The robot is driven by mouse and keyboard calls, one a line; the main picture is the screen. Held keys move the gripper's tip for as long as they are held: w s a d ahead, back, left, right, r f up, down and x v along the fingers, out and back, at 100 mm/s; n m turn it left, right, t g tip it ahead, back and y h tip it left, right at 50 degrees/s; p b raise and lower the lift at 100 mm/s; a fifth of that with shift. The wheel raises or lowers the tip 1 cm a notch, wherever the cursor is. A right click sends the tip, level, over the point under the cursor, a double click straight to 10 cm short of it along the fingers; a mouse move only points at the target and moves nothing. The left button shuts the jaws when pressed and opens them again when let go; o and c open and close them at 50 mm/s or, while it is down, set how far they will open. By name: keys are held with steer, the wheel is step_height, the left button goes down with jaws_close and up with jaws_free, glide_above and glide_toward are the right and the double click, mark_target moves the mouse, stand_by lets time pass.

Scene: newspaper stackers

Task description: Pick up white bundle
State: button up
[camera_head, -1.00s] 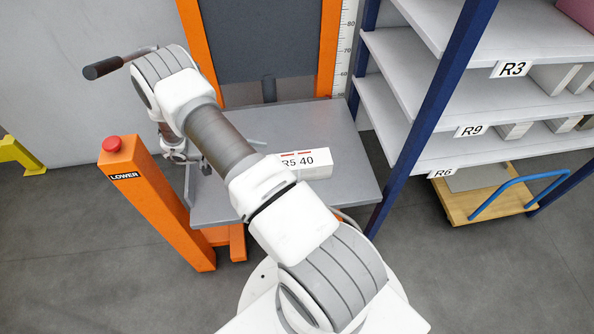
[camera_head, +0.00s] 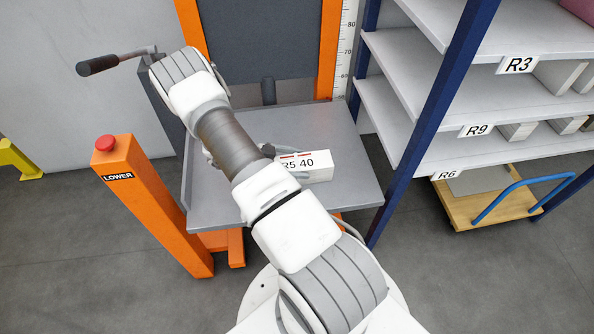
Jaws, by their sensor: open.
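The white bundle (camera_head: 318,172) lies on the grey platform of the lift. Its near face reads "R5 40" and red marks show along its top edge. Its left end is partly hidden by my arm. My gripper (camera_head: 240,152) is mostly hidden behind my forearm. Small dark parts of it show on both sides of the forearm, the right one close to the bundle's left end. The gripper is open. I cannot tell whether it touches the bundle.
The grey platform (camera_head: 345,205) is otherwise clear. An orange post (camera_head: 150,205) with a red button (camera_head: 105,143) stands left. A black-handled lever (camera_head: 98,66) juts out at upper left. A blue-posted shelf (camera_head: 430,120) stands right, beside a wooden trolley (camera_head: 490,205).

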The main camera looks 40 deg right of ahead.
jaws_close()
steer(key=shift+r, duration=0.1)
stand_by(0.4)
